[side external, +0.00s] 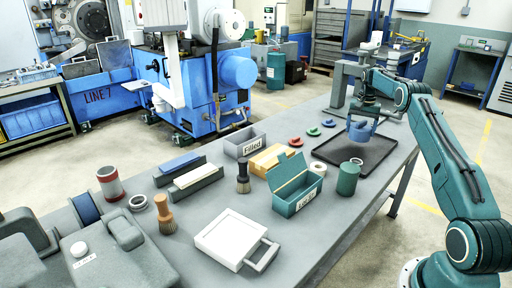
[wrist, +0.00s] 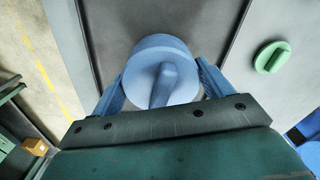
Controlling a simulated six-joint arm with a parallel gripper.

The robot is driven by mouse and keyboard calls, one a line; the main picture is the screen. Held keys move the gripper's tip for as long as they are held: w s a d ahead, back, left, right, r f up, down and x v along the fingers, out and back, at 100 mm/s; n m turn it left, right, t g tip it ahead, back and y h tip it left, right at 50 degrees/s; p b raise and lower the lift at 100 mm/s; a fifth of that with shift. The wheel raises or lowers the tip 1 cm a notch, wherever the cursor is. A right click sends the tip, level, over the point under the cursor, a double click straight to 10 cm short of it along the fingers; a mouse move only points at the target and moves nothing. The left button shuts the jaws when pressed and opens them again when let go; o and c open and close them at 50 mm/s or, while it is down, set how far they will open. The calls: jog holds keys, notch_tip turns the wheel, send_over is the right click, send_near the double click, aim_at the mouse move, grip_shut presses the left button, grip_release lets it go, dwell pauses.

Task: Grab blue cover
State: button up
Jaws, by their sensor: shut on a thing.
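The blue cover (wrist: 160,70) is a round cap with a raised ridge across its top. In the wrist view it sits between the two blue fingers of my gripper (wrist: 164,84), which touch its sides. In the side view my gripper (side external: 364,118) points down with the blue cover (side external: 360,132) at its tips, over the far part of a black tray (side external: 340,148). I cannot tell whether the cover is clear of the tray. Its underside is hidden.
A red disc (side external: 295,142), a green disc (side external: 314,132) and a blue disc (side external: 329,123) lie left of the tray. A dark green cylinder (side external: 348,178) and an open teal box (side external: 296,190) stand nearer. A grey post (side external: 345,85) rises behind.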

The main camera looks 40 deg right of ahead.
aim_at(361, 122)
jog(key=shift+r, duration=2.8)
jog(key=shift+a, duration=0.1)
